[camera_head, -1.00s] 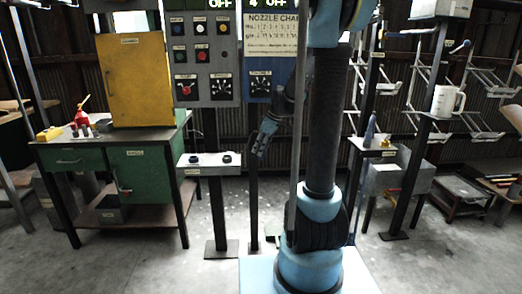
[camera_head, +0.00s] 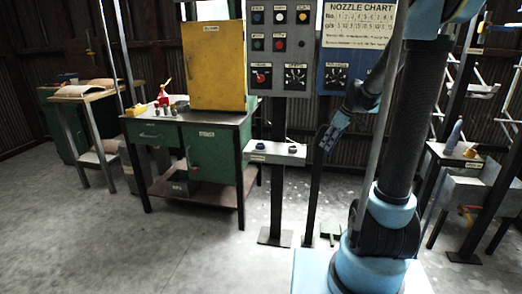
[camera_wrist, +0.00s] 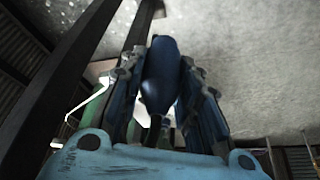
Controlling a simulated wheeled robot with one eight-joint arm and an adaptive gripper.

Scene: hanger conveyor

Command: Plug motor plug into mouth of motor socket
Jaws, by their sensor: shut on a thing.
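My gripper (camera_head: 326,138) hangs in front of the control post, right of a small pale shelf, in the head view. In the wrist view, my gripper (camera_wrist: 168,80) is shut on a dark blue rounded body (camera_wrist: 161,75), which seems to be the motor plug. It lies lengthwise between the two fingers, and its lower end narrows toward the palm. In the head view the held plug is too small and dark to make out. I cannot identify the motor socket for sure in either view.
The pale shelf (camera_head: 273,154) bears two small dark round pieces. A control panel (camera_head: 288,75) stands above it. A green workbench (camera_head: 205,150) with a yellow cabinet (camera_head: 217,65) is to the left. A stand (camera_head: 455,153) with a grey-blue cone is at right. The left floor is clear.

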